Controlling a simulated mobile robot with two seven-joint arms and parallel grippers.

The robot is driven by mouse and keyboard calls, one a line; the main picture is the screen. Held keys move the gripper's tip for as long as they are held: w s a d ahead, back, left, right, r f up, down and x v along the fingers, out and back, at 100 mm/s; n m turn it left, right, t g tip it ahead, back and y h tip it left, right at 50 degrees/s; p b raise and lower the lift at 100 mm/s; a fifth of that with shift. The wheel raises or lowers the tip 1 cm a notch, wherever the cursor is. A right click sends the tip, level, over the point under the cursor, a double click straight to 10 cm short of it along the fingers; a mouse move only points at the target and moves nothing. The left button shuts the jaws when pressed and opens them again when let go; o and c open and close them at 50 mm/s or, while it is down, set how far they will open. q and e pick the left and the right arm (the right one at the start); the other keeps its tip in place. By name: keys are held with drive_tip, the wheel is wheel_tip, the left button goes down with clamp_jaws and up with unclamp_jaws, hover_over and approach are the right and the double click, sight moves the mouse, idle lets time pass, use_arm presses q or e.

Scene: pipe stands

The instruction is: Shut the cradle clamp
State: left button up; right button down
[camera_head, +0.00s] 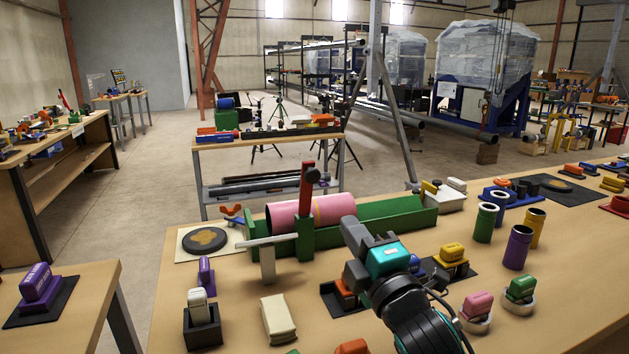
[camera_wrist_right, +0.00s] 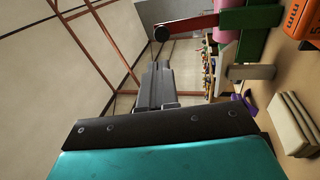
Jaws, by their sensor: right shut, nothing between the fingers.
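The green cradle (camera_head: 385,222) lies across the far side of the table with a pink pipe (camera_head: 312,211) in it. The clamp's red lever (camera_head: 306,190) stands upright at the cradle's front, with a black knob near its top; lever (camera_wrist_right: 192,25) and knob (camera_wrist_right: 160,34) also show in the right wrist view. A pale bar (camera_head: 272,239) sticks out left from the green clamp post (camera_head: 304,240). My right gripper (camera_head: 353,230) is right of the lever; in the wrist view its grey fingers (camera_wrist_right: 158,72) are shut and empty, apart from the knob. My left gripper is not in view.
A round dark disc (camera_head: 209,239) lies left of the cradle. A beige block (camera_head: 278,318) and a grey-topped piece in a dark holder (camera_head: 202,320) stand nearer. Upright tubes (camera_head: 518,246) and coloured blocks crowd the right. Bare tabletop lies around the beige block.

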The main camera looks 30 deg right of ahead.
drive_tip(key=p, duration=0.1)
approach(315, 176)
drive_tip(key=x, duration=0.5)
drive_tip(key=shift+w+d+r, duration=0.1)
drive_tip(key=shift+r, duration=0.05)
drive_tip(key=shift+w+d, duration=0.15)
drive_tip(key=shift+w, duration=0.45)
drive_tip(key=shift+w+r, duration=0.1)
drive_tip(key=shift+w, duration=0.05)
